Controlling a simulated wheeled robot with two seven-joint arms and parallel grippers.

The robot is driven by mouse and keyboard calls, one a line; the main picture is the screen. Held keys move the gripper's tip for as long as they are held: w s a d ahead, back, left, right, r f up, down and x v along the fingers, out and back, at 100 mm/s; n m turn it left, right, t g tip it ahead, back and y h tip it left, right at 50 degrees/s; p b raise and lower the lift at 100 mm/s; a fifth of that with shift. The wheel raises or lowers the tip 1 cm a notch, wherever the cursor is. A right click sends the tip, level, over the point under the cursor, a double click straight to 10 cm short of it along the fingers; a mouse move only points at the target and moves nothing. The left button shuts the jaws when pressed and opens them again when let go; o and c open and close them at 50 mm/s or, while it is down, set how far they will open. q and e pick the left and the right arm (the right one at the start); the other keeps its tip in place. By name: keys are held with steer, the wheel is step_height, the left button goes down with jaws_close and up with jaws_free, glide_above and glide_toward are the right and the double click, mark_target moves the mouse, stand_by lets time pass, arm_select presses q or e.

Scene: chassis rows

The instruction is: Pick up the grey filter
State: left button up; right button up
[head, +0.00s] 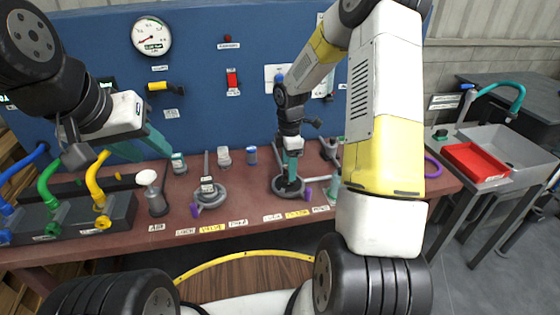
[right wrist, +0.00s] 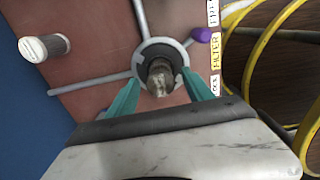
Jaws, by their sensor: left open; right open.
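The grey filter (right wrist: 160,77) looks like a short, dull grey-brown cylinder with a pale worn face. It sits inside a grey ring holder (right wrist: 180,55) in the right wrist view. My right gripper (right wrist: 160,88) is open, with one teal finger on each side of the holder, and holds nothing. In the head view my right gripper (head: 291,168) points down over this holder (head: 288,190) and hides most of the filter. Whether the fingers touch the holder I cannot tell. My left gripper (head: 142,149) is open and empty above the table's left part.
Another ring holder (head: 210,197) stands left of my right gripper. A white-topped post (head: 152,194) and coloured hoses (head: 97,180) are farther left. Small cylinders (head: 224,156) line the back. Labels (head: 212,228) run along the front edge. A red tray (head: 476,162) sits far right.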

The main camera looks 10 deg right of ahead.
steer(key=shift+f, duration=0.6)
jaws_close()
steer(key=shift+r, duration=0.15)
steer(key=shift+r, duration=0.6)
step_height(320, 180, up, 2)
steer(key=shift+r, duration=0.2)
steer(key=s+a, duration=0.2)
steer(key=s, duration=0.5)
steer(key=s+a+r, duration=0.1)
steer(key=s+a, duration=0.1)
steer(key=s, duration=0.6)
steer(key=shift+s+a, duration=0.15)
steer(key=shift+a, duration=0.25)
